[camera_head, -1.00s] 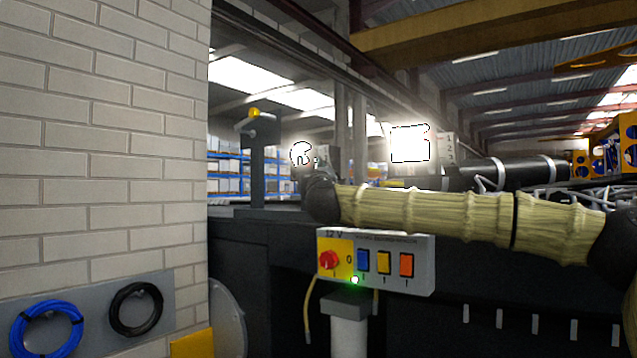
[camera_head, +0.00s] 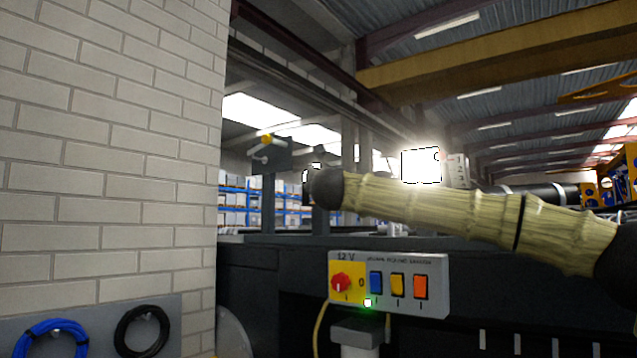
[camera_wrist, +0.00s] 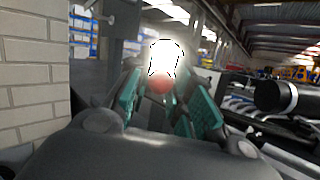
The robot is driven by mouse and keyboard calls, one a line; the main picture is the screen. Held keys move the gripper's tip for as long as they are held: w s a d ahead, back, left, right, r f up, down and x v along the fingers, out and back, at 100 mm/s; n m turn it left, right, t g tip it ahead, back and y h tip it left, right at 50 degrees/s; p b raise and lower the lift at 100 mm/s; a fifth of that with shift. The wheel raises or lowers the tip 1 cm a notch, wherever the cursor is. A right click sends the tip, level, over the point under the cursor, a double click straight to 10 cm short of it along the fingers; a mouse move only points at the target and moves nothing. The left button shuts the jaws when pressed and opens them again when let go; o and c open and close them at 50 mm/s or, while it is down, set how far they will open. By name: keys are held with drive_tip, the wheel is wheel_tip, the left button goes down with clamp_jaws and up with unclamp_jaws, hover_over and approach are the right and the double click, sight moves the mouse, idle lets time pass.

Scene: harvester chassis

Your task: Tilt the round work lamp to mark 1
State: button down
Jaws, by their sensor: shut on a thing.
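The round work lamp (camera_head: 312,171) is lit. In the wrist view a lit lamp (camera_wrist: 163,57), seemingly this one, glares straight ahead beyond the fingers. My gripper (camera_wrist: 160,86) has teal finger pads on both sides of a red knob and is shut on it; how the knob joins the lamp is lost in glare. In the head view my arm hides the gripper. I cannot make out the round lamp's marks or its tilt.
A yellow-knobbed lever (camera_head: 266,140) is at left. The 12 V switch box (camera_head: 388,284) sits below my arm. A brick wall (camera_head: 110,150) closes the left side.

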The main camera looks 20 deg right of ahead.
drive_tip(key=shift+s+d+r, duration=0.1)
drive_tip(key=shift+r, duration=0.6)
drive_tip(key=c, duration=1.4)
unclamp_jaws()
drive_tip(key=shift+o, duration=0.8)
drive_tip(key=shift+w+a+f, duration=0.1)
drive_tip(key=shift+w+a, duration=0.1)
drive_tip(key=shift+s+d+f, duration=0.1)
drive_tip(key=shift+d+f, duration=0.1)
drive_tip(key=shift+d, duration=0.3)
drive_tip(key=shift+a, duration=0.4)
drive_tip(key=shift+s+a+f, duration=0.1)
drive_tip(key=shift+s+f, duration=0.05)
drive_tip(key=shift+s, duration=0.05)
drive_tip(key=d+v, duration=0.1)
drive_tip(key=v, duration=1)
drive_tip(key=shift+s, duration=0.2)
drive_tip(key=shift+f, duration=0.1)
